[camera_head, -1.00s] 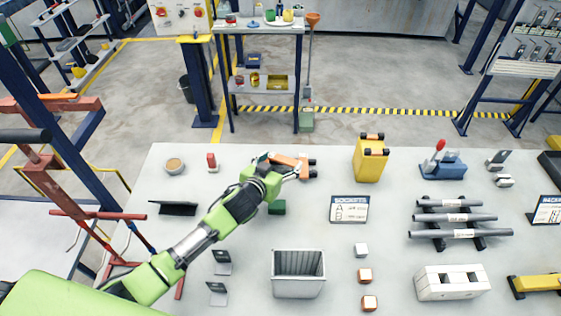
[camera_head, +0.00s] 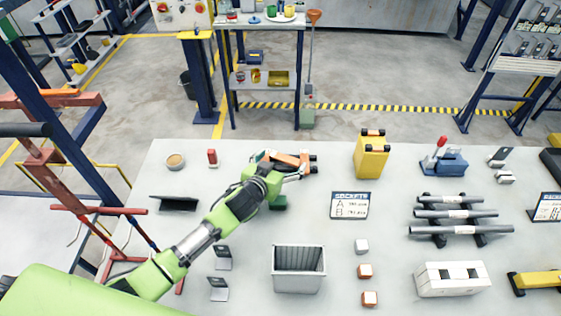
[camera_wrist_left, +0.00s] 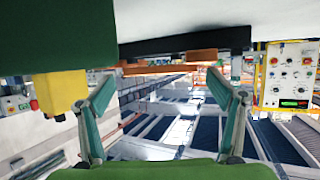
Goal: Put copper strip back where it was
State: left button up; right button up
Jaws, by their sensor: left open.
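The copper strip (camera_head: 288,159) is an orange bar near the back of the white table, by small black blocks (camera_head: 313,168). My left gripper (camera_head: 282,164) reaches over to it from the front left, with its fingers around the strip's area. In the left wrist view the strip (camera_wrist_left: 160,69) runs across just beyond the fingertips, and the gripper (camera_wrist_left: 161,84) is open with wide-spread fingers. I cannot tell whether a finger touches the strip. A dark bar (camera_wrist_left: 185,43) lies beside the strip there. My right gripper is not in view.
A grey bin (camera_head: 298,270) stands at the front. The table between the sign and the pipe rack (camera_head: 458,214) is clear.

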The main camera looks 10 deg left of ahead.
pick_arm(q)
jog(key=shift+r, duration=0.4)
jog(key=b+v, duration=0.1)
jog(key=v, duration=1.1)
